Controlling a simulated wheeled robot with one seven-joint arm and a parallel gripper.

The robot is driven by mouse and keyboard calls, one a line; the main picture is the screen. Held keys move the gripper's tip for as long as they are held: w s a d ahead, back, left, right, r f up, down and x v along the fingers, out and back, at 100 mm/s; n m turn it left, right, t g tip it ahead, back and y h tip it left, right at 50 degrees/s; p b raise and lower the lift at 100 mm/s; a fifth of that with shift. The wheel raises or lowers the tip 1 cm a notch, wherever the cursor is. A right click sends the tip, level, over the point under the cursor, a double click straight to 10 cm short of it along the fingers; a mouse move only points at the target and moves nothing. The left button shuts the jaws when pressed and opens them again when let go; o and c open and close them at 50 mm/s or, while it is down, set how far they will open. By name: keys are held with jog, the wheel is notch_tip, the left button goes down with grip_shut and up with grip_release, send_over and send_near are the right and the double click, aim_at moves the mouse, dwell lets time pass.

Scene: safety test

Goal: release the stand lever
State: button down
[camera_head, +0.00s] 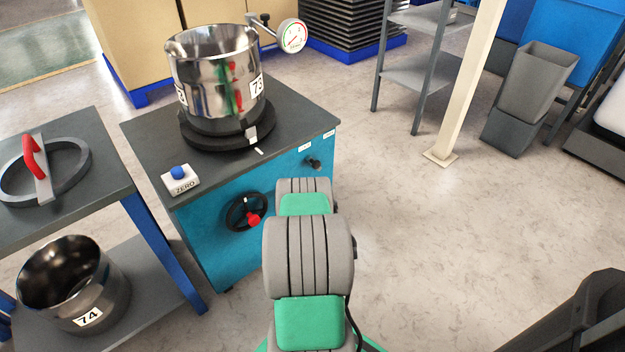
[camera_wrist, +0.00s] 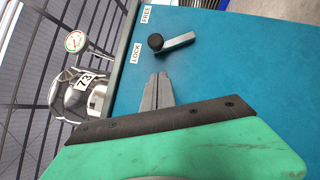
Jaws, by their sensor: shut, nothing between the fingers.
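The stand lever (camera_wrist: 178,41) is a short silver bar with a black knob on the stand's teal panel (camera_wrist: 235,75). The knob sits nearer the LOCK label (camera_wrist: 135,52) than the FREE label (camera_wrist: 146,14). In the head view the lever (camera_head: 313,163) shows at the panel's upper right. My gripper (camera_wrist: 158,78) is shut and empty, its tips apart from the knob in the wrist picture. The gap in depth cannot be told. In the head view my arm hides the gripper. The stand (camera_head: 215,245) carries the shiny pot 73 (camera_head: 205,85).
A gauge (camera_head: 292,36) sticks out beside the pot. A ZERO button (camera_head: 180,178) and a handwheel with a red knob (camera_head: 246,212) are on the stand. A side table (camera_head: 85,140) holds a red-handled ring; pot 74 (camera_head: 75,285) is below.

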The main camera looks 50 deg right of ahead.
send_near(310, 162)
jog(key=w+d, duration=0.2)
jog(key=w, duration=0.1)
jog(key=shift+s+d+r, duration=0.25)
jog(key=shift+d+r, duration=0.25)
jog(key=shift+r, duration=0.05)
jog(key=shift+r, duration=0.1)
